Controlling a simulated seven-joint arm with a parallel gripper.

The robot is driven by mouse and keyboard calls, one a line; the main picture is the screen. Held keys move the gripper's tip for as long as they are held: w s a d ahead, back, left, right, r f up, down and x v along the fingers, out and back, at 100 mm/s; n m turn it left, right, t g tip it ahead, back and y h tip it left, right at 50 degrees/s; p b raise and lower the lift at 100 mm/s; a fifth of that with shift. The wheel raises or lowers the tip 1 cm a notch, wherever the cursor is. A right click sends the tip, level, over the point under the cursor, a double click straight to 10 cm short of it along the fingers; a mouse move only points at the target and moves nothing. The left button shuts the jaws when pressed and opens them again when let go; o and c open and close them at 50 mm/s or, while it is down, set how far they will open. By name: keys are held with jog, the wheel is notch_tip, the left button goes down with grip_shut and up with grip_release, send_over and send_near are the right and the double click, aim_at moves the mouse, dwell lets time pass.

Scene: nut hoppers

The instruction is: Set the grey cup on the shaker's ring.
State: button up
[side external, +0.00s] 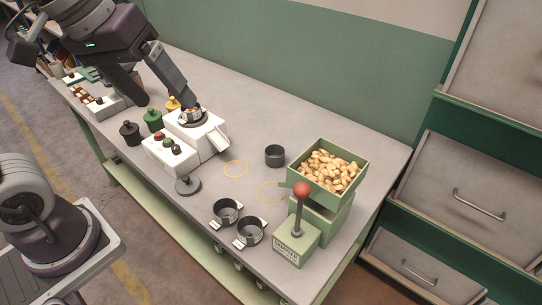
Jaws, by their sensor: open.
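A white machine (205,135) that looks like the shaker stands left of the middle. It has a dark round ring (193,123) on top, and something with a pale, nut-like top sits there, partly hidden by a finger. My gripper (167,102) is open, with its right fingertip close to the ring and its left finger farther left. I cannot tell whether the fingertip touches anything.
Two labelled dark cups (226,211) stand at the front edge. A green hopper (327,170) of nuts and a red-knobbed lever (302,190) are at right. Green (153,121) and black pots (130,133) stand left. A button box (166,152) and round stand (188,186) are nearby.

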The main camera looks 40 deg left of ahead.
jog(key=w+f+n+g, duration=0.25)
jog(key=w+n, duration=0.35)
jog(key=w, duration=0.7)
jog(key=n+g, duration=0.2)
jog(key=n, duration=0.6)
send_over(276, 151)
jog(key=s+d, duration=0.2)
jog(key=s, duration=0.2)
notch_tip(276, 151, down, 20)
jog(key=f, duration=0.4)
jog(key=w+f+n, duration=0.1)
jog(key=f, duration=0.3)
jog(key=w+f+n, duration=0.1)
jog(key=f, duration=0.3)
jog(key=shift+a+y, duration=0.15)
jog(key=shift+y, duration=0.25)
jog(key=c, duration=1.6)
jog(key=shift+o, duration=0.2)
jog(key=shift+r, duration=0.2)
notch_tip(276, 151, up, 9)
jog(key=s+a+n, duration=0.5)
jog(key=s+a, duration=0.2)
jog(key=s, duration=0.3)
jog(key=f, duration=0.9)
jog(key=shift+w, duration=0.2)
